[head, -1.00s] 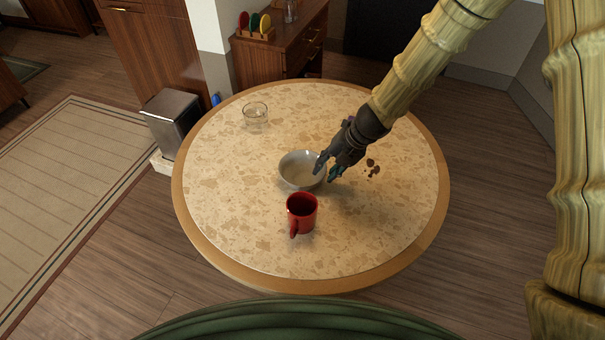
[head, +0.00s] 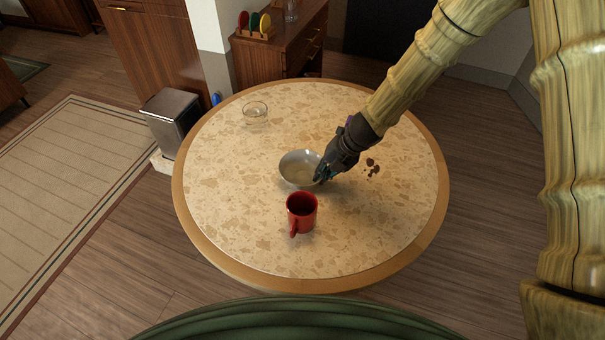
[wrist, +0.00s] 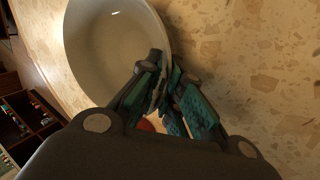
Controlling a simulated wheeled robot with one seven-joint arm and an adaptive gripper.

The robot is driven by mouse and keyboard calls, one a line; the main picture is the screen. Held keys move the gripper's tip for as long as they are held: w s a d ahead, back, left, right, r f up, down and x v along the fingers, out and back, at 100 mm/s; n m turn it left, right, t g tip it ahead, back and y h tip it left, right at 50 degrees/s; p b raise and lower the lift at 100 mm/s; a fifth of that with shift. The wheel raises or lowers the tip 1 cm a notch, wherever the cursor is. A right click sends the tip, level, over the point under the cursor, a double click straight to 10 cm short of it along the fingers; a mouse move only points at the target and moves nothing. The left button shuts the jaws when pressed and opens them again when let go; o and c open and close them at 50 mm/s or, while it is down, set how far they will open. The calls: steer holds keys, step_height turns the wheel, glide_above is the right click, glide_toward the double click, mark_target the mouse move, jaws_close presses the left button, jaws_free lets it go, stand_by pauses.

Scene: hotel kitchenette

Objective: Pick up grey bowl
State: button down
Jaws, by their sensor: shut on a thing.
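The grey bowl (head: 297,166) sits upright near the middle of the round table, behind the red mug. My gripper (head: 322,174) is at the bowl's right rim, its fingers shut on that rim. In the wrist view the bowl (wrist: 110,45) fills the upper left, and my gripper (wrist: 168,85) has its dark and teal fingers closed together at the rim's lower right edge. The fingers hide a small part of the rim. I see no clear gap between the bowl and the table.
A red mug (head: 301,213) stands just in front of the bowl. A clear glass (head: 255,113) stands at the back left of the round table (head: 225,190). Several small brown pieces (head: 372,167) lie right of my gripper. The table's left and front right are clear.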

steer(key=shift+r, duration=0.1)
steer(key=shift+r, duration=1.6)
steer(key=s+d+r+b, duration=0.1)
steer(key=s+d+b, duration=0.1)
steer(key=s+d, duration=0.7)
steer(key=d, duration=0.4)
steer(key=shift+d+r+b, duration=0.15)
steer(key=shift+r+b, duration=0.15)
steer(key=shift+b, duration=0.1)
